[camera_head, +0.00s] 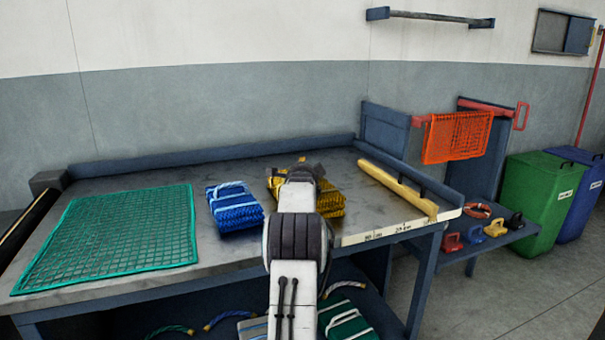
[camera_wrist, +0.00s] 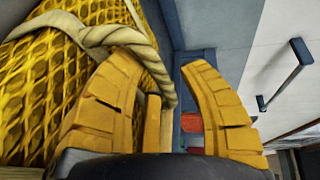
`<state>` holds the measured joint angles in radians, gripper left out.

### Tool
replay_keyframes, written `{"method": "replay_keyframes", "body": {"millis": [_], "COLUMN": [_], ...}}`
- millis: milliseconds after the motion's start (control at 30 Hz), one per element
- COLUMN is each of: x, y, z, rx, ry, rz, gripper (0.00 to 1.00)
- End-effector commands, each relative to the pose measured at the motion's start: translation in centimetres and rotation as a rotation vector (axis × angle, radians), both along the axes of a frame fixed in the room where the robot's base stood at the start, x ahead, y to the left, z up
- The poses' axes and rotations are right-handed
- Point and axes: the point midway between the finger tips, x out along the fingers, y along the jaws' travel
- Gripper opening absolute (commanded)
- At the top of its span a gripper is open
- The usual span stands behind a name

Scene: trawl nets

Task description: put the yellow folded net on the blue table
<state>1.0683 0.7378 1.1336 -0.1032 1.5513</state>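The yellow folded net (camera_head: 333,203) lies on the grey top of a blue-framed workbench (camera_head: 340,238), between the blue folded net and a yellow bar. My arm hides part of it in the head view. In the wrist view the yellow net (camera_wrist: 40,95) fills the left side, with a pale rope across it. My gripper (camera_wrist: 162,66) is open, its left finger in front of the net and rope, its right finger clear of them. In the head view my gripper (camera_head: 308,168) is at the net. A low blue table (camera_head: 512,236) stands at the right.
A yellow bar (camera_head: 398,189) edges the right.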

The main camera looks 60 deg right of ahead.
Motion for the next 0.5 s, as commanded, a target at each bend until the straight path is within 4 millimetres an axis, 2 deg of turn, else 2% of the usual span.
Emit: {"method": "replay_keyframes", "body": {"millis": [500], "x": [-0.26], "y": [0.9], "z": [0.14], "rx": [0.002], "ry": [0.0], "rz": [0.003], "gripper": [0.41]}}
